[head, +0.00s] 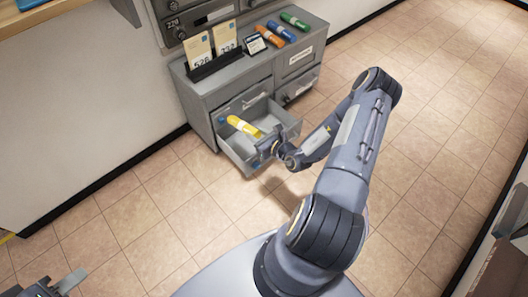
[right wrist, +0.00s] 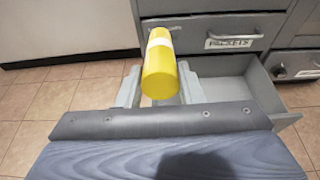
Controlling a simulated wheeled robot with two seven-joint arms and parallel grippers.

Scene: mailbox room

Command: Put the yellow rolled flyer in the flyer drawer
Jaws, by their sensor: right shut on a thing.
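The yellow rolled flyer (head: 243,126) has a white band and sits above the left part of the open drawer (head: 286,123) in the head view. It also shows end-on in the right wrist view (right wrist: 160,75). My right gripper (head: 264,143) is shut on the flyer, with a finger on each side of it. The pulled-out drawer (right wrist: 226,92) lies below and beyond the flyer in the right wrist view. I cannot tell whether the flyer touches the drawer. My left gripper (head: 62,284) is at the bottom left, partly cut off, away from the cabinet.
The grey cabinet (head: 236,91) carries a card holder (head: 214,66) with two cards, a small dark sign (head: 255,44), and blue, orange and green rolls (head: 295,20) on top. A closed drawer (head: 298,87) is at its right. Tiled floor in front is clear.

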